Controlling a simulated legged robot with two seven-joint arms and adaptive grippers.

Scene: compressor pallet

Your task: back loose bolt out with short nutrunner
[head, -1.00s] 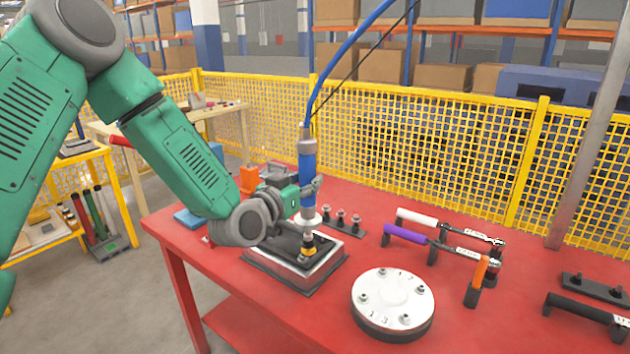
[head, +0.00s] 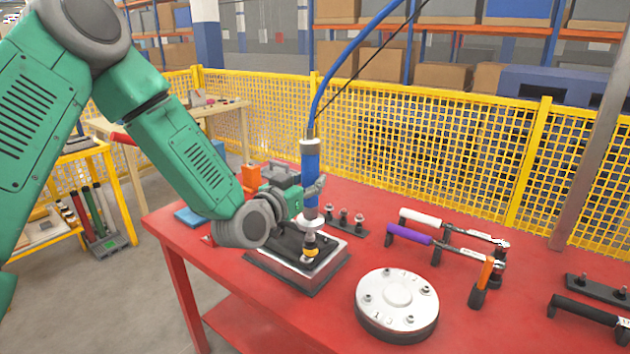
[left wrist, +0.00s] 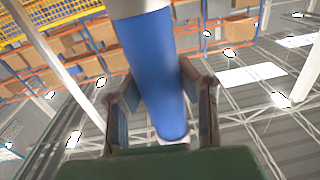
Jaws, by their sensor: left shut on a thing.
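My left gripper (head: 312,188) is shut around the blue body of the short nutrunner (head: 310,172). The nutrunner is nearly upright, hose end up, and its dark, yellow-banded lower end is over a black-topped metal block (head: 320,268). I cannot tell whether that end touches the block. The left wrist view shows the blue body (left wrist: 152,75) between the two fingers (left wrist: 160,105). A round silver cover (head: 398,292) with several bolts around its rim lies at the front; which bolt is loose I cannot tell. My right gripper is not in view.
A blue hose (head: 335,65) rises from the nutrunner. A bolt rack (head: 345,228) stands behind the block. A yellow mesh fence (head: 420,140) stands behind.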

